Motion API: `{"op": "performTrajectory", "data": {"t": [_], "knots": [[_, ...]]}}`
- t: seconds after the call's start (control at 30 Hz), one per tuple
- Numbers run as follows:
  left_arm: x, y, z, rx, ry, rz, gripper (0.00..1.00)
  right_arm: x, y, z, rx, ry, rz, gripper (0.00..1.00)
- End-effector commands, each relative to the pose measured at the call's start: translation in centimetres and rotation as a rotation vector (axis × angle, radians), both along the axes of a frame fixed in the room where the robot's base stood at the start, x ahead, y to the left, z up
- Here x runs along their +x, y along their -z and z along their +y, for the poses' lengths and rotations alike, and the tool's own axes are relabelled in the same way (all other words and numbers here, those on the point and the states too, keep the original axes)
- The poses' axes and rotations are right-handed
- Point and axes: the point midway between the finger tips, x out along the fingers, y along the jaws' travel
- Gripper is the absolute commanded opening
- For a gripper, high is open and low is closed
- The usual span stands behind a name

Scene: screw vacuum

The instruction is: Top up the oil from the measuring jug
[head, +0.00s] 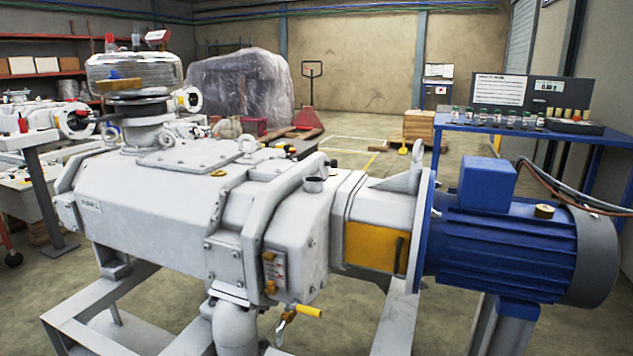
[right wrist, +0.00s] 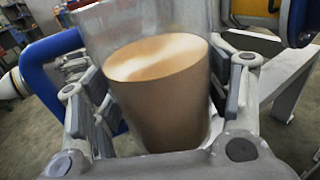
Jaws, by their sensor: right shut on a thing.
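My right gripper (right wrist: 157,78) is shut on a clear measuring jug (right wrist: 125,30), with one finger on each side, in the right wrist view. Brown oil (right wrist: 160,95) fills its lower part. The jug's top is cut off by the picture edge. In the head view the grey screw vacuum pump (head: 160,205) stands on a frame. A short filler neck (head: 315,184) on its right end housing looks uncapped. A brass cap (head: 543,210) sits on the blue motor (head: 505,245). A small gauge plate (head: 275,270) is on the pump's front. Neither gripper shows in the head view.
A yellow-handled valve (head: 307,311) sticks out below the housing. A lifting lug (head: 408,170) rises right of the neck. A blue table (head: 590,140) with several small bottles (head: 495,118) stands behind the motor. Open floor (head: 360,150) lies behind the pump.

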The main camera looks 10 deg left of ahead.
Motion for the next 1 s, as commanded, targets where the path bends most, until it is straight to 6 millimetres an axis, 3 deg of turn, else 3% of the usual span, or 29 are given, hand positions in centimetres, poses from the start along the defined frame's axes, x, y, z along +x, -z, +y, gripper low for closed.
{"op": "performTrajectory", "data": {"t": [0.2,0.5,0.97,1.0], "knots": [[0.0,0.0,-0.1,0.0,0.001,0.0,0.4,2.4,-0.8,-1.8,0.007,0.165,0.0,0.29],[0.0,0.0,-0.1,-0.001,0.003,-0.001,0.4,5.6,0.5,-5.4,0.009,0.452,0.001,0.29],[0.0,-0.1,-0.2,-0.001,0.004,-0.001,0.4,7.2,2.6,-7.3,0.007,0.694,0.0,0.29],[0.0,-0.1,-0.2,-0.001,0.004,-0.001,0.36,7.2,2.7,-7.3,0.006,0.707,-0.001,0.29]]}}
